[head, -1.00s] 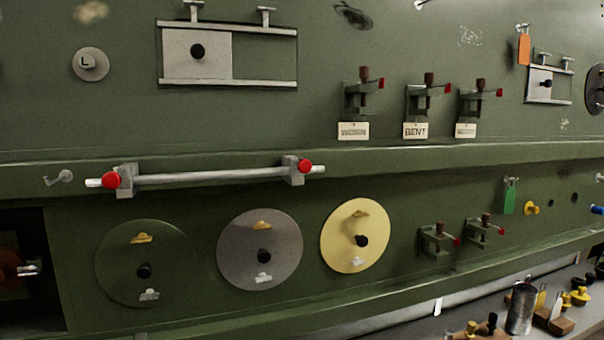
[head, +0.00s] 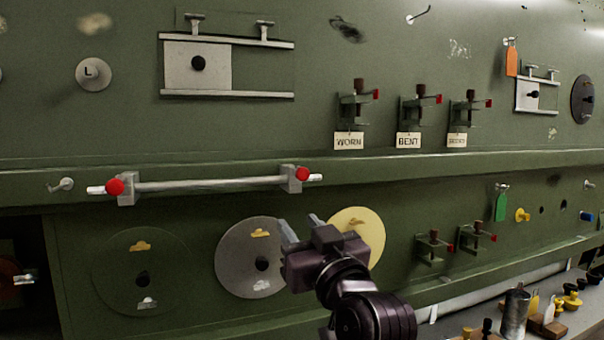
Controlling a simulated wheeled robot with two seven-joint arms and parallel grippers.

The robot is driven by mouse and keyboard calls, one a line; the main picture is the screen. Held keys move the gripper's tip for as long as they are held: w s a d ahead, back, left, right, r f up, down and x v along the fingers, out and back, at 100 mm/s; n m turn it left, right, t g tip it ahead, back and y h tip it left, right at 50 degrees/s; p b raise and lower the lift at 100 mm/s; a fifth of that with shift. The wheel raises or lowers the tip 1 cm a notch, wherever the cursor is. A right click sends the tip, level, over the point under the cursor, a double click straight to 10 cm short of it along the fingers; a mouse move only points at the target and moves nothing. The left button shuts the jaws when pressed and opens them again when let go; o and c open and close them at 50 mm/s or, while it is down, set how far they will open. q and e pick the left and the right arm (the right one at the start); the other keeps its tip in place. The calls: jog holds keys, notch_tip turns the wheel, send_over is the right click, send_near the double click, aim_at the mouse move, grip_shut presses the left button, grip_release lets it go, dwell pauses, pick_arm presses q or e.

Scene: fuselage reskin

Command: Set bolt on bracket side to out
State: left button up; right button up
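A long pale bar (head: 210,184) runs level across the ledge, held in two grey brackets, the left bracket (head: 127,187) and the right bracket (head: 292,180). A red knob sits at each bracket, the left knob (head: 115,187) and the right knob (head: 303,174), and a pale rod end sticks out past each. I cannot tell which end the task calls the bracket side. My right gripper (head: 302,227) is below the right bracket, its two fingers pointing up and apart, with nothing visible between them. It hides part of the yellow disc. My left gripper is not in view.
Below the ledge are a green disc (head: 140,305), a grey disc (head: 240,258) and a yellow disc (head: 366,230). Clamps tagged WORN (head: 349,141) and BENT (head: 408,140) hang above the ledge. A metal cup (head: 515,311) and small tools stand on the bench at lower right.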

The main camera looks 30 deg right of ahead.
jog(key=m+t+h, duration=0.1)
jog(key=t+h, duration=0.1)
send_near(304, 175)
notch_tip(304, 175, up, 2)
jog(key=w, duration=0.3)
jog(key=shift+g, duration=0.3)
jog(key=p+x, duration=0.1)
jog(key=x, duration=0.1)
jog(key=p+x, duration=0.3)
jog(key=x, duration=0.1)
jog(key=shift+w+d+r, duration=0.15)
jog(key=shift+d, duration=0.25)
jog(key=shift+w, duration=0.35)
jog(key=shift+y, duration=0.3)
jog(key=shift+c, duration=0.5)
grip_shut()
